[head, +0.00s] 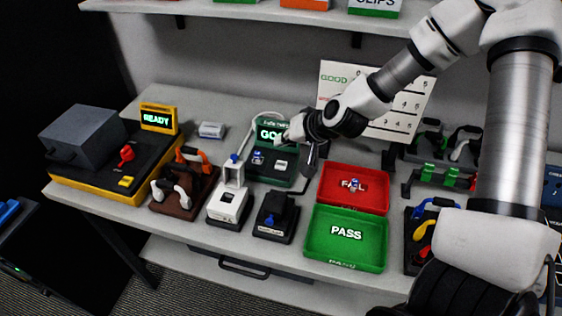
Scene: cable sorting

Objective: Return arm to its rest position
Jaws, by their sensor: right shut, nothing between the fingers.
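My right arm comes in from the right side of the head view and reaches over the bench. Its gripper (292,136) is shut and empty, in front of the green tester (262,168), whose lit screen reads GOOD and which the gripper partly overlaps. A pale cable loops at the tester's top left. The red FAIL tray (338,200) holds a small blue and white item (355,185). The green PASS tray (347,256) in front of it looks empty apart from its label. My left gripper is not in view.
A grey machine with a READY screen (157,118) stands at the left. Holders with cables (188,178), a white device (230,203) and a black device (275,218) stand along the front. A white chart (333,85) stands behind my arm. A shelf (250,13) overhangs the back.

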